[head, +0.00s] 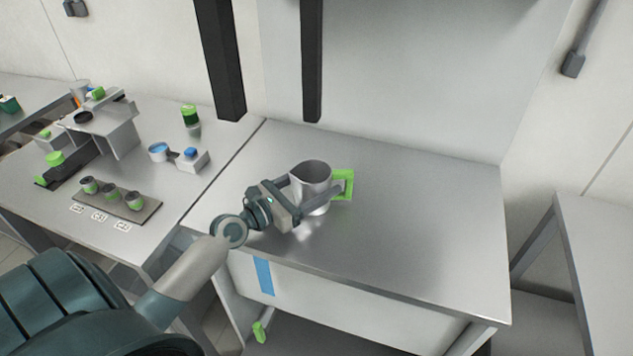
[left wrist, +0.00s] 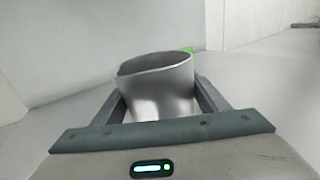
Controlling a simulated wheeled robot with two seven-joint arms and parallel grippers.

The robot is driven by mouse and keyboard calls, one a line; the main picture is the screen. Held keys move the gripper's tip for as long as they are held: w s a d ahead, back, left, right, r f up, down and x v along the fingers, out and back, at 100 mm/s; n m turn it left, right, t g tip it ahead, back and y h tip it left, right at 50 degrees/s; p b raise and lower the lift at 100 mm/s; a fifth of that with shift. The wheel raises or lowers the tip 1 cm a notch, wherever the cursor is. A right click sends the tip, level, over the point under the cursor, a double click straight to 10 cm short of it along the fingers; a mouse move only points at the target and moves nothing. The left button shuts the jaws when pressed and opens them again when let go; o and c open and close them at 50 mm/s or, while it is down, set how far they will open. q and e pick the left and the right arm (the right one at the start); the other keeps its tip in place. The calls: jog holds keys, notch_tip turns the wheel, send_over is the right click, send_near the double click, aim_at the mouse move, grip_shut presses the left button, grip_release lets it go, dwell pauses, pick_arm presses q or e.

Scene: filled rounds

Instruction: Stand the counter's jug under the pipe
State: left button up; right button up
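The jug (head: 314,188) is a shiny metal vessel with a green handle (head: 344,185). It is upright at the left part of the steel counter (head: 420,215). My left gripper (head: 311,190) has one finger on each side of the jug's body. In the left wrist view the jug (left wrist: 160,88) fills the space between the fingers, and I cannot tell whether they press on it. I cannot tell whether its base touches the counter. My right gripper is not in view. No part that I can clearly identify as the pipe shows.
Two dark bars (head: 220,60) hang down behind the counter. A left bench holds a grey machine (head: 107,130), a tray with several small cups (head: 142,219), a blue-topped cup (head: 159,152) and a green-lidded jar (head: 190,117). The counter's right side is clear.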

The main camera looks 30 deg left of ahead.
aim_at(298, 193)
pick_arm(q)
jog(key=o, duration=0.3)
jog(key=shift+r, duration=0.2)
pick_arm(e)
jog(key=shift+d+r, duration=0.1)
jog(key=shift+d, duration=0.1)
pick_arm(q)
jog(key=shift+s+a+f, duration=0.2)
jog(key=shift+s, duration=0.4)
jog(key=b+v, duration=0.3)
jog(key=v, duration=0.5)
jog(key=shift+s, duration=0.15)
jog(key=shift+s+a+r, duration=0.1)
jog(key=shift+s+a, duration=0.15)
jog(key=shift+s, duration=0.45)
jog(key=shift+s+a+r+b, duration=0.1)
jog(key=shift+s+a+b, duration=0.05)
jog(key=shift+s+b, duration=0.3)
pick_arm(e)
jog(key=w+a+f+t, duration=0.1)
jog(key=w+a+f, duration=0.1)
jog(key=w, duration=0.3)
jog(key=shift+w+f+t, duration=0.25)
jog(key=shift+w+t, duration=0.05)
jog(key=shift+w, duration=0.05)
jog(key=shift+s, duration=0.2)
